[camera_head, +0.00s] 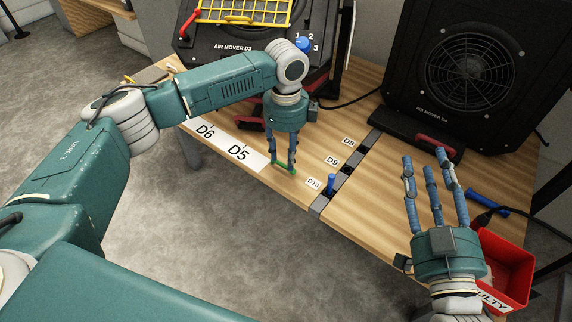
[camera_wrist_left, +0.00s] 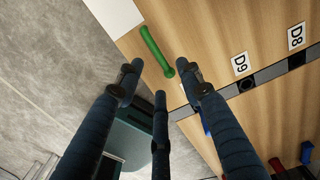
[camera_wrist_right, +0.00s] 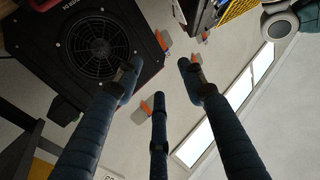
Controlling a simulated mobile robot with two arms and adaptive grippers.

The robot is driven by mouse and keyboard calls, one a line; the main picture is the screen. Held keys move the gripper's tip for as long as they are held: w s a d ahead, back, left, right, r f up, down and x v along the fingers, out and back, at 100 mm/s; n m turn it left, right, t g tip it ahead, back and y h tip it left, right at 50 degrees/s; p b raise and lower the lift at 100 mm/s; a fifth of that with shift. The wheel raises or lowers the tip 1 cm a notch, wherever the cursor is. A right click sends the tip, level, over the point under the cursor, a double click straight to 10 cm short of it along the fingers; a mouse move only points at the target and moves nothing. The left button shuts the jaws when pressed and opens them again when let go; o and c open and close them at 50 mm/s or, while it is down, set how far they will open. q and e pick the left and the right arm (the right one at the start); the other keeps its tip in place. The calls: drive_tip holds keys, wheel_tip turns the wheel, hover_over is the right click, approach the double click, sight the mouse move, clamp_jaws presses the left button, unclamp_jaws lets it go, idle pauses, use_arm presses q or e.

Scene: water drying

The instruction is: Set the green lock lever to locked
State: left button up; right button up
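The green lock lever (camera_head: 285,168) lies near the front edge of the wooden table, beside the white D5 label, partly hidden by my left fingers in the head view. In the left wrist view, the green lever (camera_wrist_left: 157,52) is a rounded bar lying on the wood just beyond the fingertips. My left gripper (camera_head: 283,164) points down over the lever, its fingers spread with nothing held; whether a fingertip touches the lever is unclear. My right gripper (camera_head: 425,160) is open and empty, fingers pointing up, in front of the table's right part.
A grey strip with slots labelled D8, D9 and D10 (camera_head: 314,184) crosses the table; a blue peg (camera_head: 331,182) stands by D10. Air mover D3 (camera_head: 232,50) and air mover D4 (camera_head: 415,85) stand behind. A red bin (camera_head: 512,262) is beside my right gripper.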

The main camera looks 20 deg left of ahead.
sight(286, 168)
use_arm(q)
wheel_tip(286, 168, down, 4)
drive_tip(key=shift+r+b, duration=0.25)
drive_tip(key=shift+b, duration=0.25)
drive_tip(key=shift+f, duration=0.3)
use_arm(e)
wheel_tip(286, 168, up, 8)
drive_tip(key=s+t+y, duration=0.1)
drive_tip(key=t, duration=0.2)
drive_tip(key=shift+s+a+f+t, duration=0.2)
drive_tip(key=shift+s+f+t, duration=0.1)
drive_tip(key=shift+s, duration=0.1)
use_arm(q)
drive_tip(key=shift+c, duration=0.5)
clamp_jaws()
